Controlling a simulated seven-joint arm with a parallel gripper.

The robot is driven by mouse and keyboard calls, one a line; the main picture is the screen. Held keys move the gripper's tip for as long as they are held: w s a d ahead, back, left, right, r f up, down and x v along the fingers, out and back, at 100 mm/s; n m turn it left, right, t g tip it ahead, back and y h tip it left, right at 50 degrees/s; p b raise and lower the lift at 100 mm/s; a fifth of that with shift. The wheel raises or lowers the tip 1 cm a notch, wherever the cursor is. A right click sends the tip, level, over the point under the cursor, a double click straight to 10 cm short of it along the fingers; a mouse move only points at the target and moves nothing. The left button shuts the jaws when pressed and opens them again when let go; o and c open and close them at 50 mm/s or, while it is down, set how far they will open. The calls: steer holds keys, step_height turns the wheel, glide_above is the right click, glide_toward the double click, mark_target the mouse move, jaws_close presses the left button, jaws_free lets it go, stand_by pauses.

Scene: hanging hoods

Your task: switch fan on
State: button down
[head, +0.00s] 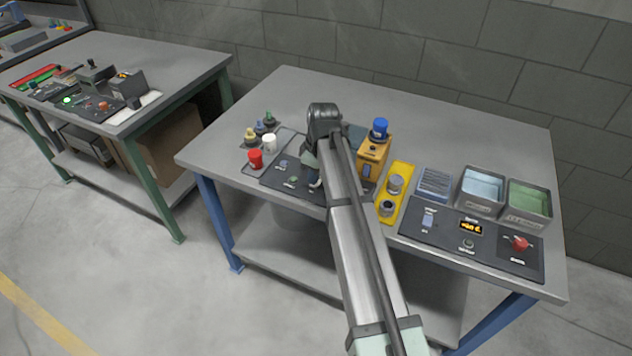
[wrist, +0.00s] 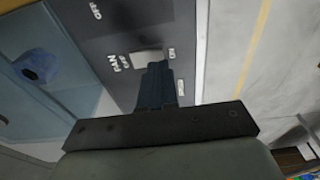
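The fan switch (wrist: 148,57) shows in the wrist view as a small light grey piece on a dark panel (wrist: 95,38), beside the lettering FAN. An ON label sits to its right, and an OFF label is at the upper left. My gripper (wrist: 156,72) appears shut, its dark fingers together, with the tips over the lower part of the switch. I cannot tell whether they touch it or which way it is set. In the head view the dark panel (head: 274,178) lies at the table's left front, and my arm hides the switch and most of my gripper.
A second control panel (head: 450,240) lies at the right front. The table's back is clear.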

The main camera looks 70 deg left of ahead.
steer(key=shift+f, duration=0.8)
stand_by(0.7)
steer(key=shift+r, duration=3.5)
